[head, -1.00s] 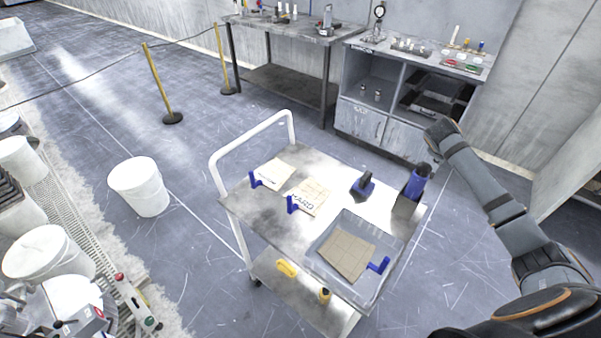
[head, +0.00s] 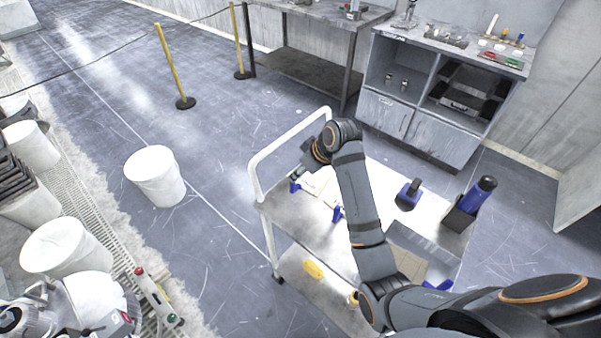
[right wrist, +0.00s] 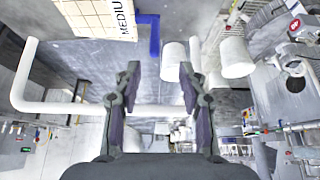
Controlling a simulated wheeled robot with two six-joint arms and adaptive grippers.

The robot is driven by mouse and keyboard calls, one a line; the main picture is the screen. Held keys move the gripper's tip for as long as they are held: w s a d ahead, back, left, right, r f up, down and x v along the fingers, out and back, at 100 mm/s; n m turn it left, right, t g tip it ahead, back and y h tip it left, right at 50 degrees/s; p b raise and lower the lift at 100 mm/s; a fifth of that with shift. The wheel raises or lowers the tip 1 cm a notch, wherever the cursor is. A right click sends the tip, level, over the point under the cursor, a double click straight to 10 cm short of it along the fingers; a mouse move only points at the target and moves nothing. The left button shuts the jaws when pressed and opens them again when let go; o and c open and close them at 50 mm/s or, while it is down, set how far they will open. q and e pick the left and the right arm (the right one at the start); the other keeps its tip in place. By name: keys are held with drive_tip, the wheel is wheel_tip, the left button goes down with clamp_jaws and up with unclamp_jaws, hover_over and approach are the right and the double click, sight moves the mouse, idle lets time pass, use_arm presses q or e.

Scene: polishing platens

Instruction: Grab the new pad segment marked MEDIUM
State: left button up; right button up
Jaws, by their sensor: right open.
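A tan gridded pad segment (right wrist: 98,14) lettered "MEDIU", its last letter cut off, shows at the top of the right wrist view. A blue upright piece (right wrist: 154,35) stands beside it. My right gripper (right wrist: 160,80) is open with nothing between its fingers; the pad lies beyond the fingertips, up and left in that view. In the head view my right gripper (head: 307,168) is over the far left part of the cart top, above the pale pad segments (head: 322,184), which my arm partly hides. I cannot read their lettering there. My left gripper is not in view.
The cart (head: 290,222) has a white handle (head: 262,165) at its left end. Blue brackets (head: 337,214) stand by the pads.

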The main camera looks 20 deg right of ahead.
drive_tip(key=x, duration=0.3)
drive_tip(key=p+x, duration=0.1)
drive_tip(key=x, duration=0.2)
drive_tip(key=d+x, duration=0.1)
drive_tip(key=x, duration=0.2)
drive_tip(key=shift+f+p, duration=0.3)
drive_tip(key=shift+w+a+f, duration=0.1)
drive_tip(key=shift+w+f, duration=0.05)
drive_tip(key=shift+f, duration=0.2)
drive_tip(key=c, duration=0.4)
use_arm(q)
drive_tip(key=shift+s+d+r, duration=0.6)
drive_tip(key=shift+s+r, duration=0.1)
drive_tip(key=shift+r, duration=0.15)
use_arm(e)
clamp_jaws()
